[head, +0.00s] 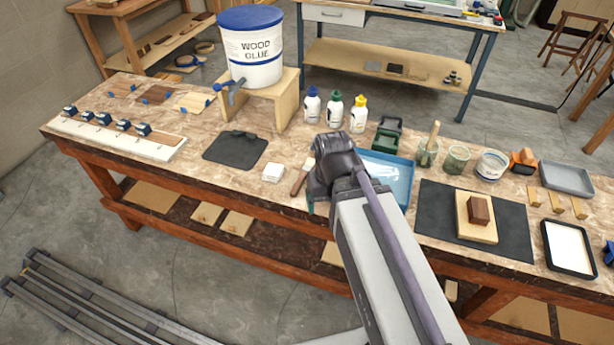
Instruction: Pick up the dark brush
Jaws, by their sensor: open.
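A brush with a dark brown handle (299,183) and a pale head lies on the bench, left of the end of my arm. It looks like the dark brush. My gripper (318,188) is at the dark end of my arm, just right of the brush and above the bench. It is open and holds nothing that I can see. Its fingers are mostly hidden by the arm, so I cannot tell the exact gap to the brush. Another brush with a pale handle (434,134) stands in a glass jar (427,155) to the right.
A blue tray (398,178) is right of my gripper, partly behind my arm. Glue bottles (334,112) stand behind. A glue bucket (250,50) stands on a wooden stand (286,98).

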